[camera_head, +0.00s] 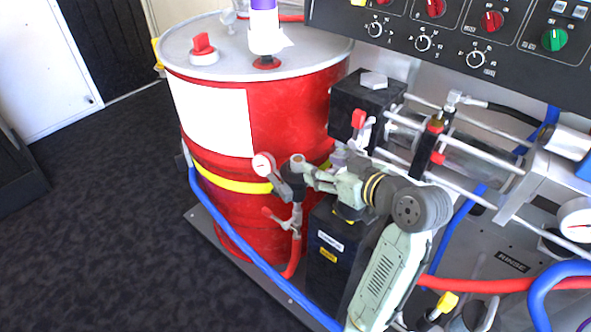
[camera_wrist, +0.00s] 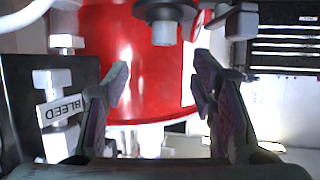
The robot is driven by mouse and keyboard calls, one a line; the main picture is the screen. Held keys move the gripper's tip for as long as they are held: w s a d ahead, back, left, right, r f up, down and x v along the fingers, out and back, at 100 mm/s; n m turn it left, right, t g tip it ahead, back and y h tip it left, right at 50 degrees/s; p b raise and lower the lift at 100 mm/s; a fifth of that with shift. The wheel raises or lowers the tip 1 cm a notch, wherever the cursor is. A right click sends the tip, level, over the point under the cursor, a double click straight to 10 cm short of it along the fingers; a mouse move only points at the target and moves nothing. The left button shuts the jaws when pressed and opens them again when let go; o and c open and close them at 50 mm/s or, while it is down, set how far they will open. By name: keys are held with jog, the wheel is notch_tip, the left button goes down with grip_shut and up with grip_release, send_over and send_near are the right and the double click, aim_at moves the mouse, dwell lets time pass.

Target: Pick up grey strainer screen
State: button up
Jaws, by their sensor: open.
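A short grey cylinder (camera_wrist: 165,32), apparently the strainer screen, shows at the top centre of the wrist view, joined to a wider grey collar (camera_wrist: 166,9). In the head view its round top (camera_head: 297,158) stands upright on the dark pipe fitting in front of the red drum. My gripper (camera_wrist: 162,70) is open and empty, its two fingers spread to either side of the cylinder's line. In the head view my gripper (camera_head: 312,177) reaches in from the right, close to the fitting. I cannot tell whether the fingertips touch it.
A red drum (camera_head: 292,110) stands just behind the fitting. A round gauge (camera_head: 263,165) sits left of it, and a red-handled valve (camera_head: 285,218) is below. A black box (camera_head: 325,250) stands under my gripper. A "BLEED" tag (camera_wrist: 61,108) shows left in the wrist view.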

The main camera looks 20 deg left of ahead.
aim_at(299, 160)
jog(key=x, duration=0.2)
jog(key=p+x, duration=0.1)
jog(key=x, duration=0.5)
jog(key=shift+s+f+p, duration=0.25)
jog(key=shift+s+p, duration=0.05)
grip_shut()
dwell(0.3)
